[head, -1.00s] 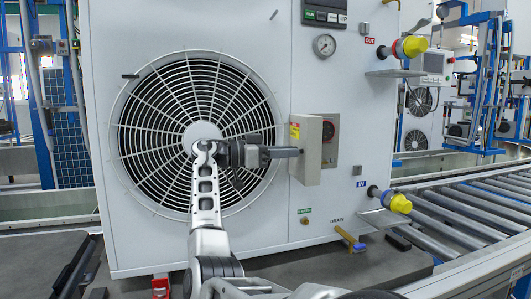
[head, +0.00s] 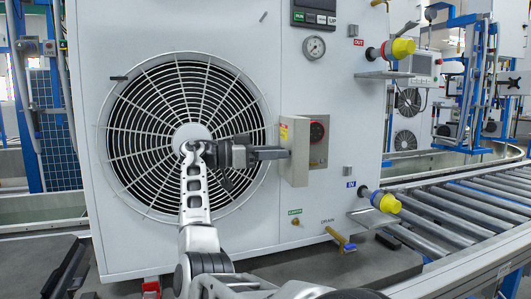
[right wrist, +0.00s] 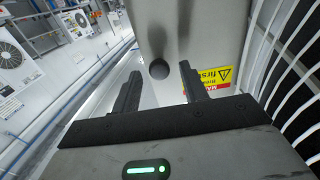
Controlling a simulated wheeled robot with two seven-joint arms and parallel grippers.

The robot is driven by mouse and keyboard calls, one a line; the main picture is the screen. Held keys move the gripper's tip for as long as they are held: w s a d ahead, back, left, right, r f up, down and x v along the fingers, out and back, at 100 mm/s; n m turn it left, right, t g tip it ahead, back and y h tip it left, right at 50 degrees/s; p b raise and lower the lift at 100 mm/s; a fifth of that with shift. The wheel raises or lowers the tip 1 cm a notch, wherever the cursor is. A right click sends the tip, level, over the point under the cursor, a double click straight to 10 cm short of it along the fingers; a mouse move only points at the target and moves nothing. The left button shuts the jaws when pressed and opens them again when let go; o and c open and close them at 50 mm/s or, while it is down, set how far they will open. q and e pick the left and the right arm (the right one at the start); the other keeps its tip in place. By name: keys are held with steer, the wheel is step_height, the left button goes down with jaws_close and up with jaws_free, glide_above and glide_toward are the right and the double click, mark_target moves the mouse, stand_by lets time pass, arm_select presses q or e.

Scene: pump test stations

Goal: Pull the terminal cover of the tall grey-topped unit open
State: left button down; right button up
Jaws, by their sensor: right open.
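The tall white unit (head: 240,35) with a round fan grille fills the middle of the head view; its top is out of frame. Its terminal cover (head: 296,160) is a beige box standing out from the front, right of the grille. My left gripper is not in view.
Yellow-capped ports (head: 398,49) and a lower one (head: 385,201) stick out at the unit's right. A brass drain valve (head: 341,239) projects below the cover. A roller conveyor (head: 460,210) runs along the right.

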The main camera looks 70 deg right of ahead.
arm_select(q)
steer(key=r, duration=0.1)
steer(key=p, duration=0.1)
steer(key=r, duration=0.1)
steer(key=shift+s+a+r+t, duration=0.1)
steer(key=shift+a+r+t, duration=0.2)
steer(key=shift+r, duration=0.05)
arm_select(e)
steer(key=v, duration=1.5)
steer(key=shift+w+a, duration=0.3)
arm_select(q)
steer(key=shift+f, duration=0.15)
